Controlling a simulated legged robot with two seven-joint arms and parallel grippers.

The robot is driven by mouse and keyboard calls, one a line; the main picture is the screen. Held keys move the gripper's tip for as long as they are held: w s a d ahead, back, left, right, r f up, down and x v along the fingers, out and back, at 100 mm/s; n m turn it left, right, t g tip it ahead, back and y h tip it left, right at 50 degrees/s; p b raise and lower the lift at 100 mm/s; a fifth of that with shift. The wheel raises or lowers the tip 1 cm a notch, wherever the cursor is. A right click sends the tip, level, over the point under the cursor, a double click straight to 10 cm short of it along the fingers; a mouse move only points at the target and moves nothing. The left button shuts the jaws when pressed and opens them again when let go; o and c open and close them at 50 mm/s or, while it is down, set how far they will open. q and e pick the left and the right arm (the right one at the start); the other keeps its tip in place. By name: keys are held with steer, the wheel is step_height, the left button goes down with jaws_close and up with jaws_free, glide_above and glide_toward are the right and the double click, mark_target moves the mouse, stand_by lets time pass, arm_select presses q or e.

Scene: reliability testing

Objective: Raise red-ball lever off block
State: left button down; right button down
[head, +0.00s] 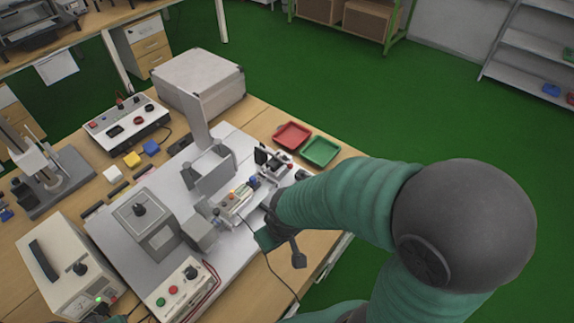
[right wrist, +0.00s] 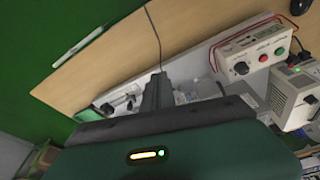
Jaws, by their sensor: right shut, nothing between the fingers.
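The test fixture (head: 236,204) sits on the pale base plate, with small lights and a blue part on it. Behind it is a small clamp unit (head: 268,163) with a black upright part and a small red ball (head: 290,166). Whether its lever rests on a block is too small to tell. My right gripper (head: 268,236) is at the front right edge of the fixture, apart from the red ball. In the right wrist view its fingers (right wrist: 157,93) are shut and empty, pointing at the fixture area.
A red tray (head: 292,135) and a green tray (head: 320,151) lie behind the plate. A grey box (head: 146,222) and a button box (head: 180,290) stand left of the fixture. A thin cable (head: 272,268) runs over the front edge.

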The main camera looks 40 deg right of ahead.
steer(key=w+d+f+m+t+y+b, duration=0.1)
steer(key=w+d+f+m+b, duration=0.45)
steer(key=f+m, duration=0.2)
steer(key=w+d+f+m+t+y+b, duration=0.1)
steer(key=w+d+f+m+b, duration=0.3)
steer(key=w+f+m, duration=0.4)
steer(key=w+d+r+m+t+b, duration=0.2)
steer(key=d+m+t, duration=0.1)
steer(key=d+m, duration=0.4)
steer(key=w+d+r+m+t+b, duration=0.1)
steer(key=w+d+r+m+t, duration=0.1)
steer(key=d+m, duration=0.5)
steer(key=d+r, duration=0.1)
steer(key=d, duration=0.2)
steer(key=shift+d+t+h+b, duration=0.3)
steer(key=shift+t+b, duration=0.05)
steer(key=shift+t, duration=0.05)
steer(key=shift+m, duration=0.25)
steer(key=x, duration=0.8)
steer(key=shift+w+f+b, duration=0.2)
steer(key=shift+b, duration=0.15)
steer(key=shift+w+a+f, duration=0.15)
steer(key=shift+w+f, duration=0.2)
steer(key=shift+w, duration=0.2)
